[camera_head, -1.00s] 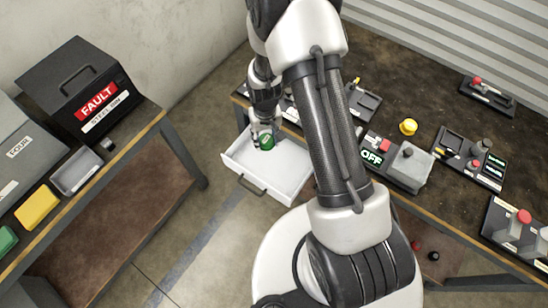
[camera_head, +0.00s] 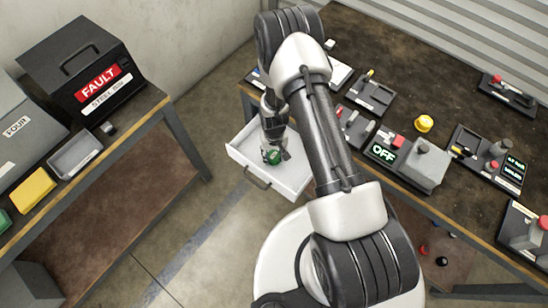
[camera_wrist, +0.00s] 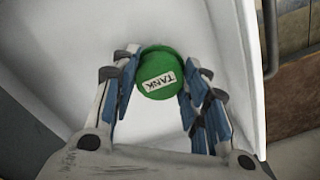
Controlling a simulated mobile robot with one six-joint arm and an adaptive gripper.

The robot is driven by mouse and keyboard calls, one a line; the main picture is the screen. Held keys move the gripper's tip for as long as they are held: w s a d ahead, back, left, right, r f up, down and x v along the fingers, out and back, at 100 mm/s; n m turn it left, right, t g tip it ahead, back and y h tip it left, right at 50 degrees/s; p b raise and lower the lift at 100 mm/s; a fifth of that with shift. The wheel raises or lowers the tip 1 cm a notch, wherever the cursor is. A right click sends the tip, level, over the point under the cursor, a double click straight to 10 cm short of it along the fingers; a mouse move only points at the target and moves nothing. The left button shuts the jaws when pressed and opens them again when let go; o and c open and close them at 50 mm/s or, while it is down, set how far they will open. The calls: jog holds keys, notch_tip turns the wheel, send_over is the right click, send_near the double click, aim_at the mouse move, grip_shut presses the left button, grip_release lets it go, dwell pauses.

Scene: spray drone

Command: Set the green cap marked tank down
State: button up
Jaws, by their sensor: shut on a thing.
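The green cap (camera_wrist: 162,70) has a white label reading TANK. In the wrist view it sits between the two fingers of my gripper (camera_wrist: 160,85), which is shut on it. In the head view the green cap (camera_head: 271,156) shows at the tip of my gripper (camera_head: 272,150), over the open white drawer (camera_head: 298,185). In the wrist view the drawer's white floor (camera_wrist: 75,45) and side wall surround the fingers. I cannot tell whether the cap touches the drawer floor.
The drawer's dark handle (camera_head: 257,178) faces the front. The right bench holds an OFF box (camera_head: 412,160), a yellow knob (camera_head: 424,123) and several switch panels. On the left bench stand a black FAULT box (camera_head: 82,68), a grey tray (camera_head: 76,155) and a yellow block (camera_head: 33,190).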

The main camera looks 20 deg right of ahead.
jog(key=shift+f, duration=1.05)
jog(key=shift+f+b, duration=0.25)
jog(key=shift+b, duration=0.15)
jog(key=o, duration=1.1)
jog(key=shift+r, duration=0.1)
